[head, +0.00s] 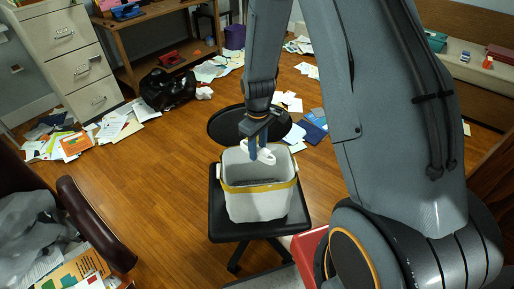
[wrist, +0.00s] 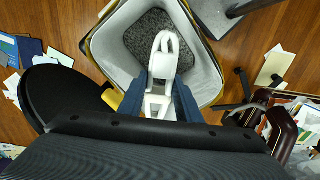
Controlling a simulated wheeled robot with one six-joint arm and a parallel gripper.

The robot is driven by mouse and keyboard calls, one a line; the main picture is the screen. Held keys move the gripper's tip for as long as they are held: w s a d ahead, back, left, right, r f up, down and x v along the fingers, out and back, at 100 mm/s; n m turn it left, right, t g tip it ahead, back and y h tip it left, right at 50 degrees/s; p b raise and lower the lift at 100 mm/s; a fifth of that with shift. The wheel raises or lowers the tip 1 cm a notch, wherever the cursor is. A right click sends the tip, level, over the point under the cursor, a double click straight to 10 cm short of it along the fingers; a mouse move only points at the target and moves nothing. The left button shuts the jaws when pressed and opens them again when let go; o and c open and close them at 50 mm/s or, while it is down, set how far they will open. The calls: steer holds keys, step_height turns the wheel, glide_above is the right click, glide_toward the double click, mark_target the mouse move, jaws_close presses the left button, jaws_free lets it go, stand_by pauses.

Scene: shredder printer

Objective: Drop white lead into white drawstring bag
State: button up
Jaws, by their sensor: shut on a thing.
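The white drawstring bag (head: 256,204) stands open and upright on a black chair seat, with a yellow band around it. In the wrist view the bag (wrist: 204,78) is open below my gripper, and a dark grey speckled patch shows inside at its bottom. My gripper (head: 260,149) is shut on the white lead (head: 267,155), a looped white bundle, and holds it over the bag's opening near the far rim. In the wrist view the white lead (wrist: 164,58) sits between the two blue fingers and sticks out past them.
The black chair seat (head: 223,231) carries the bag, and its round black backrest (head: 222,125) is behind. A grey filing cabinet (head: 68,54), a black bag (head: 168,90) and scattered papers (head: 118,128) lie left. A brown armchair (head: 95,222) is front left. Bare wooden floor (head: 155,165) lies between.

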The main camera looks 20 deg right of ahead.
steer(key=shift+s, duration=0.1)
steer(key=shift+f+b, duration=4.9)
steer(key=shift+f, duration=4.7)
steer(key=shift+f+b, duration=0.45)
steer(key=shift+f, duration=0.35)
steer(key=shift+f, duration=0.35)
steer(key=shift+f+b, duration=0.95)
steer(key=shift+f, duration=0.55)
steer(key=o, duration=1.2)
steer(key=shift+r, duration=0.1)
step_height(320, 180, up, 8)
